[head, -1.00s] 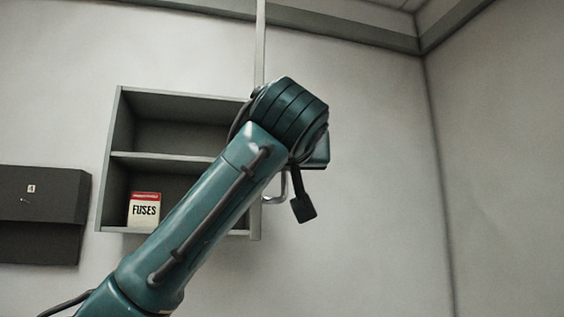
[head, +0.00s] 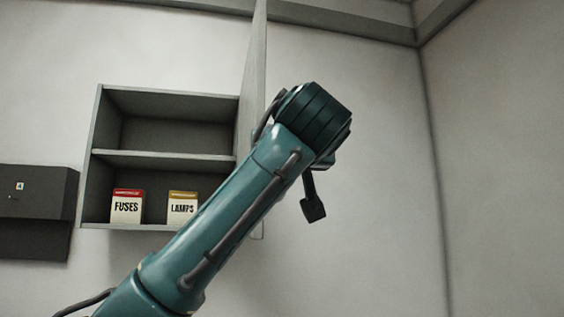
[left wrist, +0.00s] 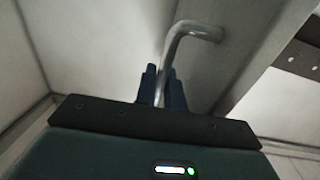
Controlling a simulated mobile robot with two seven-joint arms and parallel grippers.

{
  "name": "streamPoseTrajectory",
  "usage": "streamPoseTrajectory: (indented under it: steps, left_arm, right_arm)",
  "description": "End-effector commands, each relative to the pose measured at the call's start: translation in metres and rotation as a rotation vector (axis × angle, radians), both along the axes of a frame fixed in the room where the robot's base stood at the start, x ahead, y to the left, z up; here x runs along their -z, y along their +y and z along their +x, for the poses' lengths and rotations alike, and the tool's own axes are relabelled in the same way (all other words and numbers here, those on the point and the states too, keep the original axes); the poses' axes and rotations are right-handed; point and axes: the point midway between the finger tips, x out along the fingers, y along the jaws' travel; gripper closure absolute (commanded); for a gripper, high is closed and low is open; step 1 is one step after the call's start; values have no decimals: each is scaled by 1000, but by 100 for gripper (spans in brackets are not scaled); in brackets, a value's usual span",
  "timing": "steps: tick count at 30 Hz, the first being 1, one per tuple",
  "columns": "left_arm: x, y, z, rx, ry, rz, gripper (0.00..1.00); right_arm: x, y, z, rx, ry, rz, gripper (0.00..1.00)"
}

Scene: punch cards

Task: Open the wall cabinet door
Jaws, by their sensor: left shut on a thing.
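The grey wall cabinet (head: 165,159) hangs on the wall, its front uncovered and its shelves showing. Its door (head: 255,70) stands swung out at the cabinet's right side, seen as a narrow tall panel. My left arm crosses in front of the cabinet's lower right part and hides part of the door. In the left wrist view my left gripper (left wrist: 162,90) is shut on the bent metal bar handle (left wrist: 182,32) of the grey door panel (left wrist: 235,60). In the head view the handle is hidden behind my arm. My right gripper is not in view.
A FUSES box (head: 126,207) and a LAMPS box (head: 182,206) stand on the cabinet's bottom. A dark wall box (head: 38,192) is mounted to the left. The wall right of my arm is bare up to the room corner.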

Motion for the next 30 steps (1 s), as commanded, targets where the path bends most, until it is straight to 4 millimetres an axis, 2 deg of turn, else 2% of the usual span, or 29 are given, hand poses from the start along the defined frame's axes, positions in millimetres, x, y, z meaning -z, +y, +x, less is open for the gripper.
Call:
streamPoseTrajectory:
  steps: [13, 14, 15, 23, 26, 30]
  left_arm:
    - [0, 0, 0, -2, 1, 0, 100]
    - [0, 0, 0, -2, 1, 0, 87]
    - [0, 0, 0, -2, 1, 0, 85]
    - [0, 0, -2, -2, 0, 0, 85]
    - [1, -3, -10, 0, -2, 1, 85]
    - [3, -7, -35, 2, -4, -1, 85]
  right_arm:
    - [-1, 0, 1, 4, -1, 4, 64]
    - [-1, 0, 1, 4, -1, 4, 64]
    - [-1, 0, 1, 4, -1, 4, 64]
    - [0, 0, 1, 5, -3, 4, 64]
    - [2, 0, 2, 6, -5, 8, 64]
    - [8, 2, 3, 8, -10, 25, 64]
